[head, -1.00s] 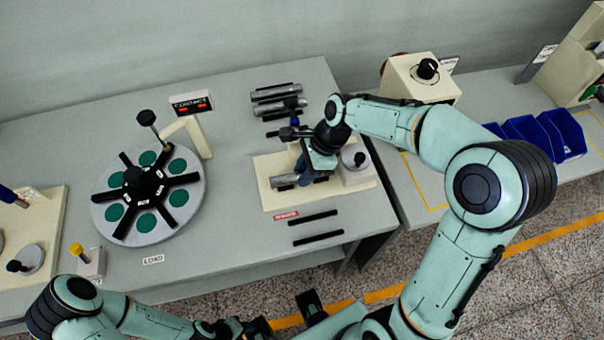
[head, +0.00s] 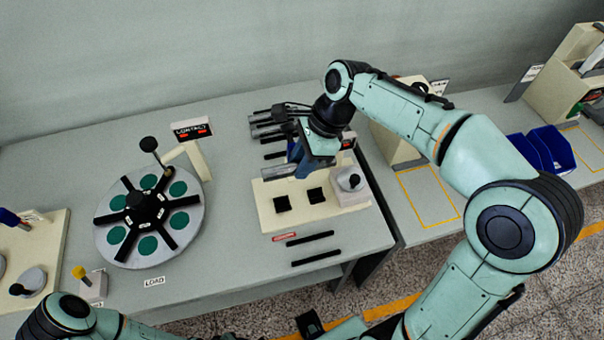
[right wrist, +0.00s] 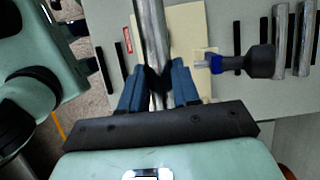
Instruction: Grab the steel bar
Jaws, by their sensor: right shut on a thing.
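My right gripper (head: 303,168) is shut on a steel bar (head: 279,172). It holds the bar above the cream plate (head: 266,218), over its back part. In the right wrist view the bar (right wrist: 151,35) runs lengthwise between the two blue fingers (right wrist: 159,85); the hand hides its near end. More steel bars (head: 268,124) lie at the back of the table, and they show at the right of the right wrist view (right wrist: 281,40). Part of my left arm shows at the bottom edge; its gripper (head: 309,322) is mostly cut off.
The cream plate carries two bare black pads (head: 316,195) and a grey block with a round knob (head: 350,179). A round dial (head: 150,258) with green discs stands at left. Black strips (head: 310,238) lie in front. A blue-collared tool (right wrist: 216,63) is close beside the fingers.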

